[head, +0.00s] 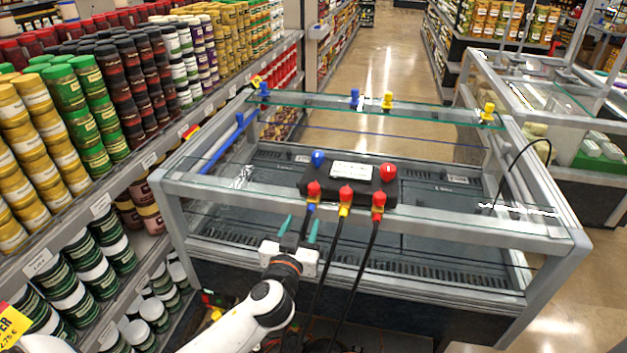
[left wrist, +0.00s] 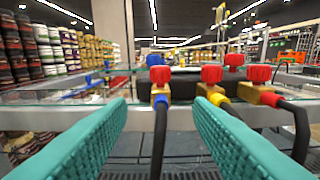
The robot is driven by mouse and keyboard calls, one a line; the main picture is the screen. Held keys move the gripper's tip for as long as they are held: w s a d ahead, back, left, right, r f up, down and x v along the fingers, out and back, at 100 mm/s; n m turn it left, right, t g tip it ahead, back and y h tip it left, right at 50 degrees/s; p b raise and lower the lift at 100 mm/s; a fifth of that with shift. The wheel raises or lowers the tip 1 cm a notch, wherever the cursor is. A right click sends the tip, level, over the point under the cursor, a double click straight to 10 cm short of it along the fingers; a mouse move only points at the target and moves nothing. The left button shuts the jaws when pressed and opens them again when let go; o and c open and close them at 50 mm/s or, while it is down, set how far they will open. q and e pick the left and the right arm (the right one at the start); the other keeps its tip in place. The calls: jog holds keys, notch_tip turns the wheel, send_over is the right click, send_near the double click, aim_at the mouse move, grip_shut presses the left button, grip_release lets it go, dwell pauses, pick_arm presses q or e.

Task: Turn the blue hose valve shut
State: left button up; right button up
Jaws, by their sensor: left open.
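A black manifold (head: 345,184) with a white label lies on the glass top of the freezer case. A blue knob (head: 318,157) and a red knob (head: 388,170) sit on it. Along its front are three red-handled hose valves with black hoses. The leftmost is the blue hose valve (head: 313,189), with a blue collar; in the left wrist view its red handle (left wrist: 160,74) stands ahead, between the fingertips. The others are the yellow-collared valve (head: 346,194) and the red-collared valve (head: 379,200). My left gripper (head: 299,226) is open with teal fingers, short of the blue hose valve and apart from it.
The freezer case (head: 480,236) has a grey metal frame around it. Blue and yellow fittings stand on its rear glass shelf (head: 420,110). Shelves of jars (head: 90,120) rise close on the left. The hoses hang down just right of my left gripper.

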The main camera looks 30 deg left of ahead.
aim_at(313, 191)
pick_arm(q)
jog(key=p+x, duration=0.1)
jog(key=x, duration=0.2)
jog(key=r+p+x, duration=0.1)
jog(key=x, duration=0.3)
jog(key=r+p+x, duration=0.1)
jog(key=x, duration=0.2)
jog(key=shift+w+r, duration=0.15)
jog(key=shift+w, duration=0.2)
jog(key=shift+w+a, duration=0.15)
jog(key=shift+w, duration=0.55)
jog(key=c, duration=1)
